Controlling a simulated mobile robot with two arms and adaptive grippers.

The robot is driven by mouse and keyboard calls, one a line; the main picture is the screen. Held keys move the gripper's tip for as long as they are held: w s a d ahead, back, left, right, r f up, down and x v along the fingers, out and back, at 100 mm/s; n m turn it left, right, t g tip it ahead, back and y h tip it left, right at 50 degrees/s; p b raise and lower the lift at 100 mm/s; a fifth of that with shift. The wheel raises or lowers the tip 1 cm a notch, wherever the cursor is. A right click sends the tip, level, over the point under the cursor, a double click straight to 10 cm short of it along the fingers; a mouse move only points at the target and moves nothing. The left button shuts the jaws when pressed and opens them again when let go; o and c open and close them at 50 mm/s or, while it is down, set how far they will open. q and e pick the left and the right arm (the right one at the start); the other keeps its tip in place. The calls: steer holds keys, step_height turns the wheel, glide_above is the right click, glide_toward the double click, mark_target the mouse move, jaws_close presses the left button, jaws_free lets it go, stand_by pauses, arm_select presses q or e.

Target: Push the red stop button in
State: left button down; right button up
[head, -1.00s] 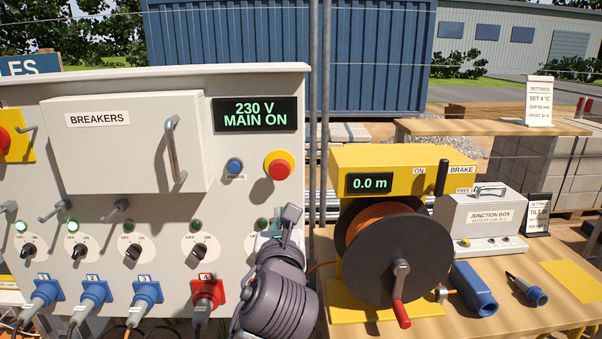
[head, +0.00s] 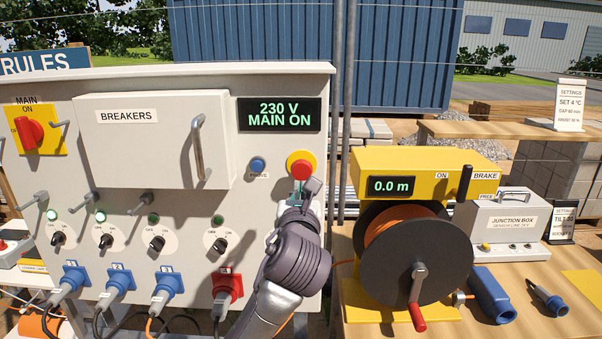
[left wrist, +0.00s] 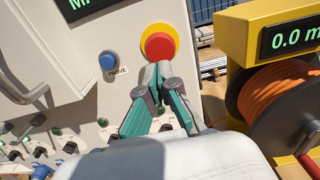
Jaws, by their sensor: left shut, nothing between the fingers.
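The red stop button (head: 300,170) sits on a yellow round plate at the right of the white panel (head: 250,215), under the display. It also shows in the left wrist view (left wrist: 159,46), just beyond my fingertips. My left gripper (head: 299,192) is shut and empty, with its fingertips close below the button. In the left wrist view the closed fingertips (left wrist: 158,70) overlap the button's lower edge in the picture. I cannot tell whether they touch it. My right gripper is not in view.
The display (head: 279,114) reads 230 V MAIN ON. A breaker cover with a handle (head: 197,148) sticks out at left. A yellow cable reel unit (head: 428,172) stands close on the right.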

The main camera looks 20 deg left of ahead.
mark_target(301, 172)
arm_select(q)
steer(key=p+x, duration=0.1)
steer(key=x, duration=0.3)
steer(key=shift+w+a+r, duration=0.1)
steer(key=shift+w+r, duration=0.05)
steer(key=shift+w, duration=0.25)
steer(key=shift+p+x, duration=0.35)
steer(key=shift+x, duration=0.4)
